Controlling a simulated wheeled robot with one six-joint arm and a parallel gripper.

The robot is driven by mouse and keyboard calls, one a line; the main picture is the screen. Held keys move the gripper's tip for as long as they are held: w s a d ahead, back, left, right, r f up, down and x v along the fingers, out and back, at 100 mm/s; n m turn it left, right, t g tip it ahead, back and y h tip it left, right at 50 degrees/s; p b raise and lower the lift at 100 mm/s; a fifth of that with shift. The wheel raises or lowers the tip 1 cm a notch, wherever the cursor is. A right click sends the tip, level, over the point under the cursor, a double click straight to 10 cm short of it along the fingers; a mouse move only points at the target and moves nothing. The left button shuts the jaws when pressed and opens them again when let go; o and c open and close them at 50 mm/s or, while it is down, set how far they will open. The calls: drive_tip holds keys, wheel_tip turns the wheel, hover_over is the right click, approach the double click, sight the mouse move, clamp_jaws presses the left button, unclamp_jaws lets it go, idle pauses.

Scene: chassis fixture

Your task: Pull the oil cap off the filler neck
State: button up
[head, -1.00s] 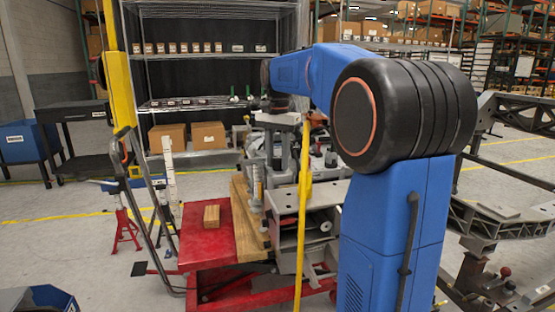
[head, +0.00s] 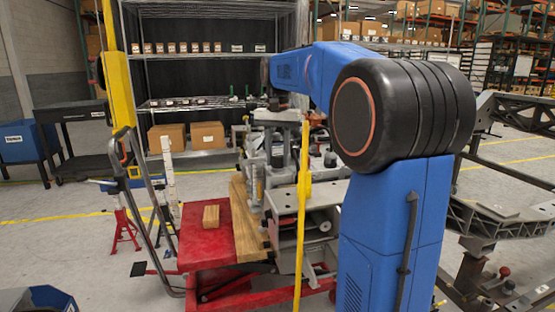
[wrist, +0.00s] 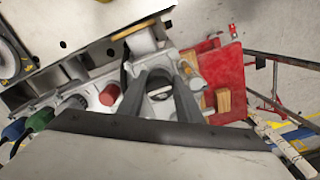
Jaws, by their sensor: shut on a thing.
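My gripper (wrist: 155,79) reaches down over the engine (wrist: 96,88) in the wrist view, its two dark fingers on either side of a dark piece. This piece, which I take for the oil cap (wrist: 158,74), is hard to tell apart from the fingers. The filler neck is hidden, so I cannot tell whether the cap still sits on it.
A red cap (wrist: 109,94), a green one (wrist: 38,120) and a blue one (wrist: 14,131) lie left of the fingers. A yellow post (head: 304,200) stands in front. A grey chassis frame (head: 500,215) is at right.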

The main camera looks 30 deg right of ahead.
drive_tip(key=shift+r, duration=1.8)
